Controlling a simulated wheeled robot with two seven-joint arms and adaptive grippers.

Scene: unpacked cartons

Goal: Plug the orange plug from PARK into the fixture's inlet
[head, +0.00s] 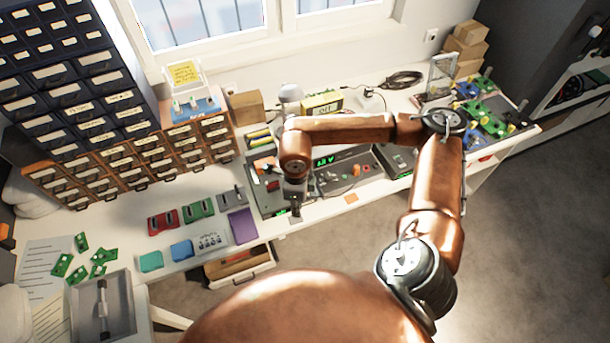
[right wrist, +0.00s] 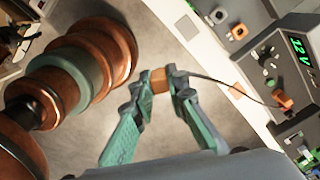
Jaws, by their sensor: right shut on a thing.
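My right gripper (right wrist: 160,88) has green fingers and is shut on a small orange plug (right wrist: 159,80). A thin dark cable runs from the plug towards the grey unit with a green 12 V display (right wrist: 292,60). In the head view the right gripper (head: 295,203) points down near the bench's front edge, left of that unit (head: 340,166); the plug cannot be made out there. In the wrist view a grey panel (right wrist: 205,8) carries an orange square socket (right wrist: 238,32); I cannot tell whether this is the inlet. PARK's lettering is not readable. My left gripper is not in view.
An orange connector (right wrist: 284,101) is on the display unit. An orange patch (right wrist: 238,91) lies on the bench edge. Drawers (head: 170,155) stand behind; an open drawer (head: 240,264) is below.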

